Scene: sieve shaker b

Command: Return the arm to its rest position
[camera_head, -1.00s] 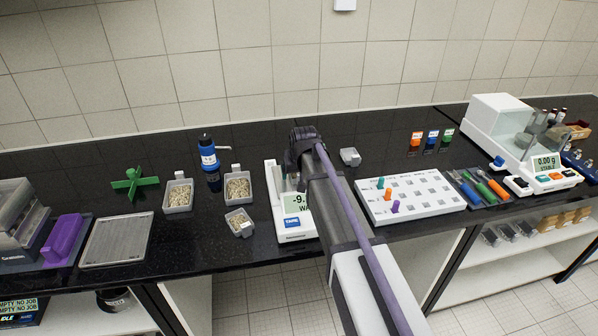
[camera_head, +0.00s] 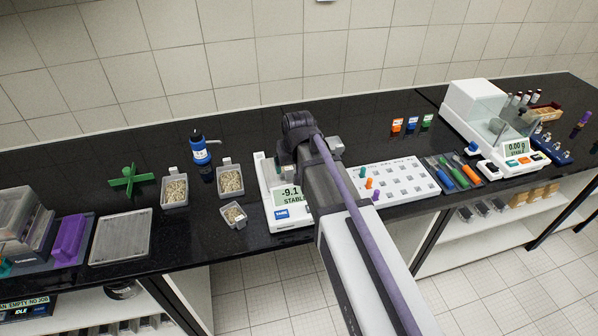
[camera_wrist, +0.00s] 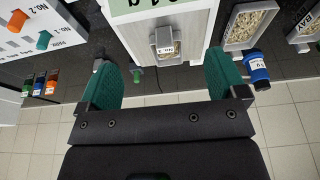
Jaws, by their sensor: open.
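My arm (camera_head: 335,195) reaches from the lower right over the bench to its dark wrist (camera_head: 300,135), beside the white balance (camera_head: 265,195). The fingers are hidden in the head view. In the wrist view my gripper (camera_wrist: 166,78) is open, with two green pads far apart and nothing held between them. The balance display (camera_head: 288,194) reads -9.1 STABLE.
A white peg board (camera_head: 400,185) with coloured pegs stands right of the arm. Grain trays (camera_head: 174,190) and a blue bottle (camera_head: 200,150) stand left of the balance. A green cross (camera_head: 128,180) and stacked sieve equipment (camera_head: 25,220) are farther left. An enclosed balance (camera_head: 480,112) stands right.

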